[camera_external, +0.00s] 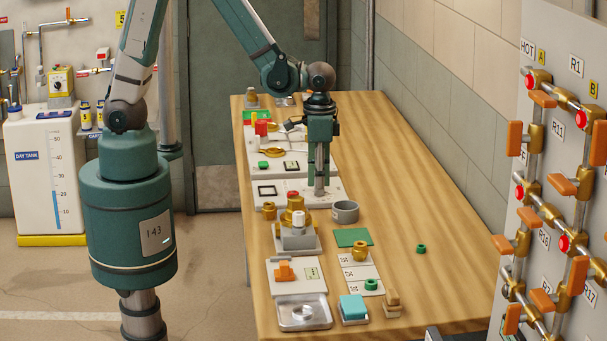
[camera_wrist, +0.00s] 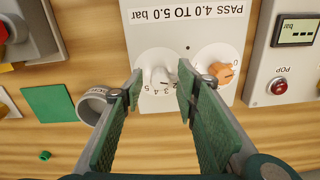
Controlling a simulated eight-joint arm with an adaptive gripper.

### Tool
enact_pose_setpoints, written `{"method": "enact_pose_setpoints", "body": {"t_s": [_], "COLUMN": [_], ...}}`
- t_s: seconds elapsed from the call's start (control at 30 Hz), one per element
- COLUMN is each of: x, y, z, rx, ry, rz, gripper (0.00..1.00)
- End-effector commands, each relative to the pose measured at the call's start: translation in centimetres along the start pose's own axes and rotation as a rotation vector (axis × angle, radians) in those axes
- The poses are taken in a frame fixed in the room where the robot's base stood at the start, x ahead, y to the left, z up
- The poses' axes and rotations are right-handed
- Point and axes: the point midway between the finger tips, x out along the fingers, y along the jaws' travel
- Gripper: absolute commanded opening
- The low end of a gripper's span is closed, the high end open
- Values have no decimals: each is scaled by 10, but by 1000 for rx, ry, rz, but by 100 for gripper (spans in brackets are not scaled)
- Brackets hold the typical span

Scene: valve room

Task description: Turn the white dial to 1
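The white dial (camera_wrist: 155,64) is on a pale plate (camera_wrist: 190,32) marked "PASS 4.0 TO 5.0 bar" in the wrist view. Digits, including 2 to 5, run around its near edge; its setting is too small to read surely. An orange knob (camera_wrist: 217,73) sits to its right on the same plate. My gripper (camera_wrist: 160,82) is open, with a finger on each side of the white dial's near part. I cannot tell whether the fingers touch it. In the external view my gripper (camera_external: 319,191) points down over the plate and hides the dial.
A device with a display and red button (camera_wrist: 279,87) stands close on the right in the wrist view. A grey cup (camera_wrist: 91,104) and a green mat (camera_wrist: 48,105) lie to the left. Brass fittings on a stand (camera_external: 295,222) are near my gripper. The table's right side is mostly clear.

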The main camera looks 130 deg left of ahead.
Motion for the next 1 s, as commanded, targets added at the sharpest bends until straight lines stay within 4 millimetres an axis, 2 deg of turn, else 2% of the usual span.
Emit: {"method": "enact_pose_setpoints", "body": {"t_s": [0.27, 0.47, 1.0], "x": [-3, -13, -69], "y": [0, 0, 0], "z": [0, 0, 0], "rx": [0, 0, 0], "ry": [0, 0, 0], "rz": [0, 0, 0], "gripper": [31, 31, 31]}}
